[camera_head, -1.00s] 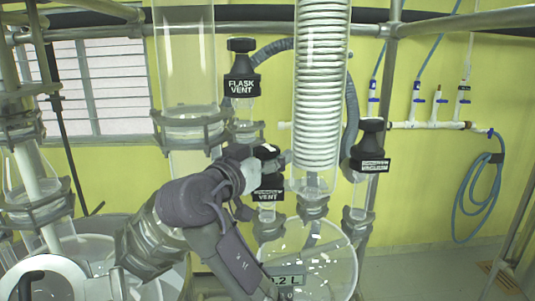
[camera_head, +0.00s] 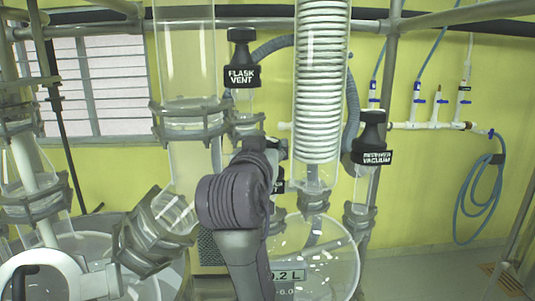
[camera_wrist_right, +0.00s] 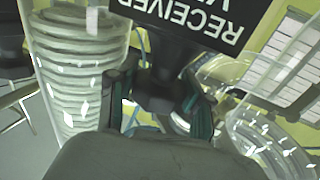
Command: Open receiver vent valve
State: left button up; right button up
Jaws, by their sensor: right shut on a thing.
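The receiver vent valve is mostly hidden behind my right wrist in the head view; only a sliver of its black label (camera_head: 280,186) shows. In the right wrist view its black label (camera_wrist_right: 215,25), with upside-down white letters reading RECEIVER, fills the top, cut off by the frame. My right gripper (camera_wrist_right: 160,102) has its two fingers on either side of the valve's black body (camera_wrist_right: 165,75) and is shut on it. In the head view the right gripper (camera_head: 274,150) is largely covered by my wrist. My left gripper is not in view.
The flask vent valve (camera_head: 242,70) stands up and left of my gripper. The receiver vacuum valve (camera_head: 371,140) is to the right. The glass coil condenser (camera_head: 321,85) rises close behind. The round glass receiver (camera_head: 335,262) is below, and metal frame pipes (camera_head: 388,60) stand nearby.

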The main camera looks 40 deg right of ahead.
jog(key=shift+r+n+t+y, duration=0.1)
jog(key=shift+n+t+y, duration=0.9)
jog(key=shift+t+y, duration=0.15)
jog(key=n+t+y+p, duration=0.1)
jog(key=y, duration=0.1)
jog(key=n+t+y+p, duration=0.1)
jog(key=n+y, duration=0.1)
jog(key=shift+d+r+t+y, duration=0.1)
jog(key=shift+t+y, duration=0.15)
jog(key=shift+y, duration=0.1)
jog(key=shift+n+t+y+p, duration=0.35)
jog(key=shift+n+t+y, duration=0.15)
jog(key=shift+n+y, duration=1.4)
jog(key=shift+y, duration=0.6)
jog(key=o, duration=1)
jog(key=shift+o, duration=0.9)
jog(key=shift+w+a, duration=0.15)
jog(key=shift+a, duration=0.15)
jog(key=shift+d+f, duration=0.1)
jog(key=shift+f, duration=0.1)
